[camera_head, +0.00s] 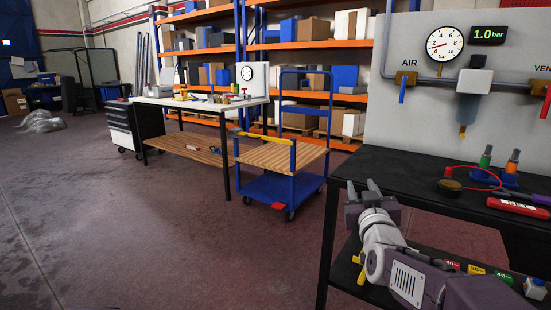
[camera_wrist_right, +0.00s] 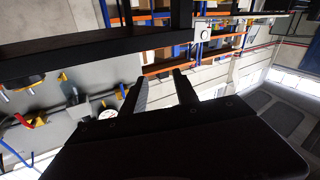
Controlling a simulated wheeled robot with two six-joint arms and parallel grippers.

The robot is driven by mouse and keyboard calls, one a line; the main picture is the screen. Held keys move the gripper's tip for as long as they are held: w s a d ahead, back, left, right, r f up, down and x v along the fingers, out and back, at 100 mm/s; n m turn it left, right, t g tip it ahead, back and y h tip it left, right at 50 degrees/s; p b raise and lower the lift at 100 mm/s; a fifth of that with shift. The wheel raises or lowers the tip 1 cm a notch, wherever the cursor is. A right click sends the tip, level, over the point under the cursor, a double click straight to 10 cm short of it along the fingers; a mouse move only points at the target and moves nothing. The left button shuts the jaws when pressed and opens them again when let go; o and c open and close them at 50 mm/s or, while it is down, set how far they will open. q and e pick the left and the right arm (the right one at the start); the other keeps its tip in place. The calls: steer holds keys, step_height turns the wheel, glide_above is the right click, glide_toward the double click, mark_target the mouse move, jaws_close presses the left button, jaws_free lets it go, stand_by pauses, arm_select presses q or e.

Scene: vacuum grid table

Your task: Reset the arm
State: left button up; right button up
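My right gripper (camera_head: 363,184) is at the front left corner of the black table (camera_head: 400,172) in the head view. Its two fingers point up and away and stand apart, with nothing seen between them. In the right wrist view the fingers of the right gripper (camera_wrist_right: 160,84) are also spread, with only background between them. My right arm comes in from the lower right, in front of the table's lower shelf. My left gripper is in neither view.
A panel (camera_head: 380,120) with a pressure gauge (camera_head: 444,44) stands behind the table. A red tool (camera_head: 518,207) and a red cable (camera_head: 484,170) lie on the tabletop. A blue cart (camera_head: 280,160) and a workbench (camera_head: 185,104) stand further back. The floor on the left is open.

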steer(key=s+a+f+g+y+p, duration=0.1)
steer(key=s+f+g, duration=0.15)
steer(key=f, duration=0.45)
steer(key=s+a+f+g+y+p, duration=0.1)
steer(key=s+a+f+g, duration=0.15)
steer(key=f, duration=0.45)
steer(key=s+f+g, duration=1.2)
steer(key=s+f, duration=0.7)
steer(key=s, duration=0.4)
step_height(320, 180, up, 38)
steer(key=p, duration=3.8)
steer(key=shift+m, duration=0.4)
steer(key=shift+r, duration=0.1)
steer(key=shift+s, duration=0.1)
